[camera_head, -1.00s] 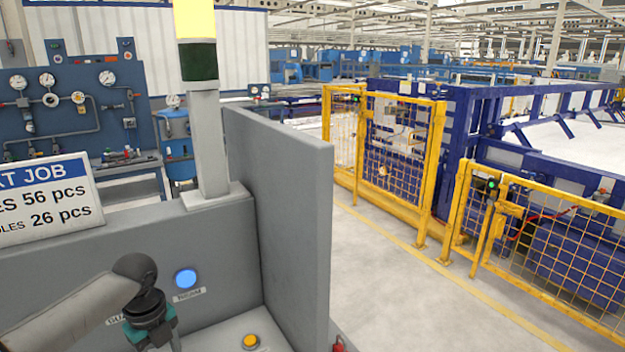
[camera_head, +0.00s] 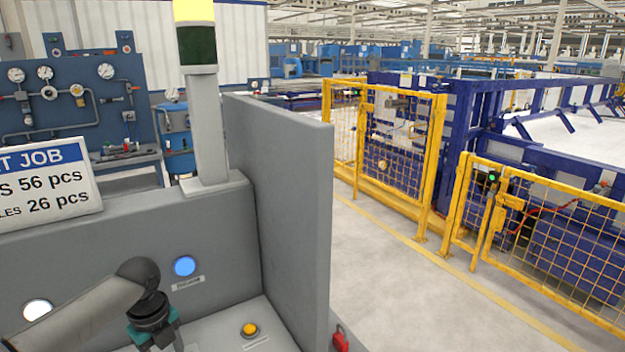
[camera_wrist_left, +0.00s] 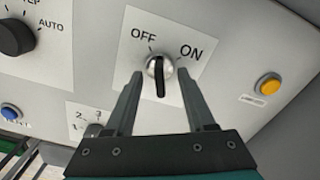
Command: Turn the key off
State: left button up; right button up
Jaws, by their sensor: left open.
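The key switch (camera_wrist_left: 160,66) shows in the left wrist view as a round silver knob with a dark upright bar across it, on a white plate. OFF is printed at its upper left and ON at its upper right. I cannot tell which mark it points to. My left gripper (camera_wrist_left: 160,80) is open, with one finger on each side of the knob. Contact is not clear. In the head view my left gripper's teal body (camera_head: 155,334) is at the bottom edge. Its fingers and the key are out of view there. My right gripper is not in view.
A black selector knob (camera_wrist_left: 14,37) marked AUTO and a blue button (camera_wrist_left: 11,112) lie left of the key. A yellow button (camera_wrist_left: 269,86) lies to the right. In the head view a grey side wall (camera_head: 285,210) bounds the console, with a lit blue button (camera_head: 184,266) on its upright panel.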

pick_arm(q)
jog(key=shift+f+b, duration=0.3)
jog(key=shift+f, duration=0.35)
jog(key=shift+r+p, duration=0.1)
jog(key=shift+p, duration=0.25)
jog(key=shift+c, duration=0.3)
grip_shut()
dwell(0.3)
